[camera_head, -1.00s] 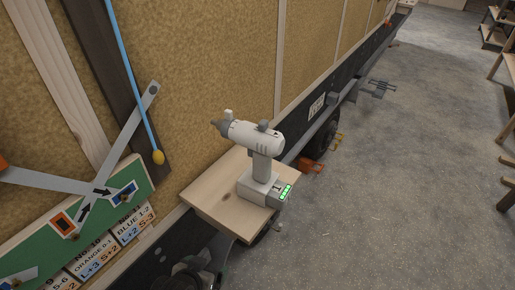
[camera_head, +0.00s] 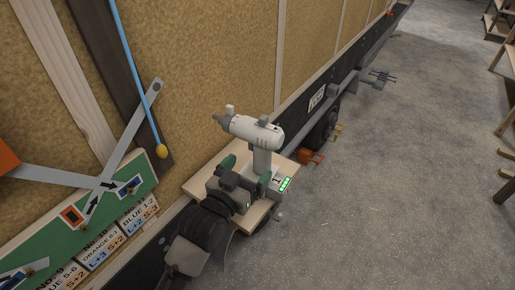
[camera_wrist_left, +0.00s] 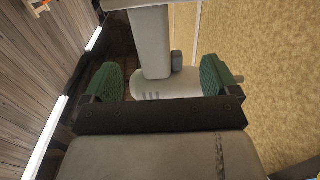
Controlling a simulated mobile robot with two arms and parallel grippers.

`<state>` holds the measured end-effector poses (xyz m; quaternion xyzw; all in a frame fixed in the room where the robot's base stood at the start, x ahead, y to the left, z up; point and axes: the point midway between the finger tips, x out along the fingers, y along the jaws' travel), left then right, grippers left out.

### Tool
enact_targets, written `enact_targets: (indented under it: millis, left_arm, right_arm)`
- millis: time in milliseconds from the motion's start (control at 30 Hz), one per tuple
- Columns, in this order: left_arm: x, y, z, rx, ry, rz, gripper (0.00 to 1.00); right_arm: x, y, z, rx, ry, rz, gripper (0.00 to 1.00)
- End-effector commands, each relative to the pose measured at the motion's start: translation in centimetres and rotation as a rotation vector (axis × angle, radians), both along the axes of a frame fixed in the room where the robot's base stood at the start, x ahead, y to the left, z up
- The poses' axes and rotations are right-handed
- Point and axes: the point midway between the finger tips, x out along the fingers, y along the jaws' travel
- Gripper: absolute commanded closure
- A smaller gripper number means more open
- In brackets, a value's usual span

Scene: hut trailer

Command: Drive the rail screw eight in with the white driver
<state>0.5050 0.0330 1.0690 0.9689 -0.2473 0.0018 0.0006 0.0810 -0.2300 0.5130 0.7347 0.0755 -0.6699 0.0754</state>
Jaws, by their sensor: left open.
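The white driver (camera_head: 257,135) stands upright on a small wooden shelf (camera_head: 204,180) beside the trailer wall, its nose toward the left. Green lights show on its battery base. My left gripper (camera_head: 246,169) is at the shelf, close in front of the driver's handle, with its green-padded fingers spread. In the left wrist view the driver's handle (camera_wrist_left: 151,45) lies between and beyond the two green fingertips (camera_wrist_left: 160,80). I cannot tell whether they touch it. The rail screw eight cannot be made out. My right gripper is not in view.
A green board (camera_head: 78,232) with grey metal bars and small label cards (camera_head: 135,216) is on the wall at left. The concrete floor (camera_head: 400,190) at right is largely clear, with shelving at the far right.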

Motion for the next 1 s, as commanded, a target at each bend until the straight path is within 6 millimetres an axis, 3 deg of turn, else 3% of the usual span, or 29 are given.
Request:
enact_targets:
  millis: [600,933,1000]
  left_arm:
    - [6.2,-3.3,0.1,0.001,0.003,-0.001,0.11]
    - [6.8,-3.6,-0.2,0.001,0.003,0.0,0.11]
    - [6.8,-3.6,-0.2,0.001,0.003,0.0,0.18]
  right_arm:
    - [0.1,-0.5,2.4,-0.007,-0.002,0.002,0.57]
    - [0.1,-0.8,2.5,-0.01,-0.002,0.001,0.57]
    - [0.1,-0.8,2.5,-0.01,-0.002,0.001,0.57]
